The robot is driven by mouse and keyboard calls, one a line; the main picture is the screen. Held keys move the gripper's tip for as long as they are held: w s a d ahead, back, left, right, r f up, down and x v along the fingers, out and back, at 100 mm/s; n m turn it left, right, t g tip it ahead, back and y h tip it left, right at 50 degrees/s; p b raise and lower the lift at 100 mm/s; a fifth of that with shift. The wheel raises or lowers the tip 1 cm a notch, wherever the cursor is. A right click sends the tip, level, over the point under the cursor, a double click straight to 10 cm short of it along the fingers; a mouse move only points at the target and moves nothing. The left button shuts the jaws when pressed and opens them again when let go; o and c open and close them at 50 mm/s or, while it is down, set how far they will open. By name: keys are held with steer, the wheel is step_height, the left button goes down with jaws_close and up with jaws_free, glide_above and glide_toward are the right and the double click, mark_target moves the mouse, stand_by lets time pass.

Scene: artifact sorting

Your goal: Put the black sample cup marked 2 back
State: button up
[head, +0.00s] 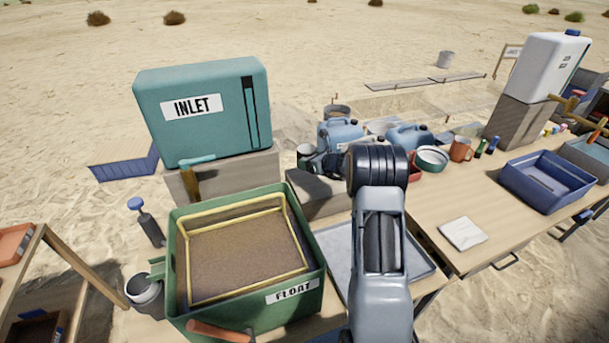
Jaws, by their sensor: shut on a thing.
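My arm rises from the bottom right of centre in the head view and bends at a dark ringed joint. My gripper (318,160) is a small dark shape left of that joint, partly hidden by my own arm. It is shut on a dark cup (305,151) with a pale opening, near the grey block beside the inlet tank. No number can be read on this cup, so I cannot confirm that it is the cup marked 2. The cup's lower part and its contact with the fingers are hard to make out.
A green FLOAT tub (296,296) with a yellow frame stands in front left. The teal INLET tank (205,125) stands behind it. Blue jugs (340,133), an orange mug (461,149) and a blue bin (549,192) are to the right. Bare tabletop surrounds a white cloth (463,233).

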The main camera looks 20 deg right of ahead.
mark_target(310, 184)
steer(key=shift+f, duration=4.15)
steer(key=shift+f, duration=0.2)
steer(key=o, duration=1.1)
steer(key=shift+r, duration=0.1)
steer(key=shift+r, duration=0.2)
steer(key=v, duration=1.2)
steer(key=shift+b, duration=0.3)
steer(key=shift+f, duration=0.1)
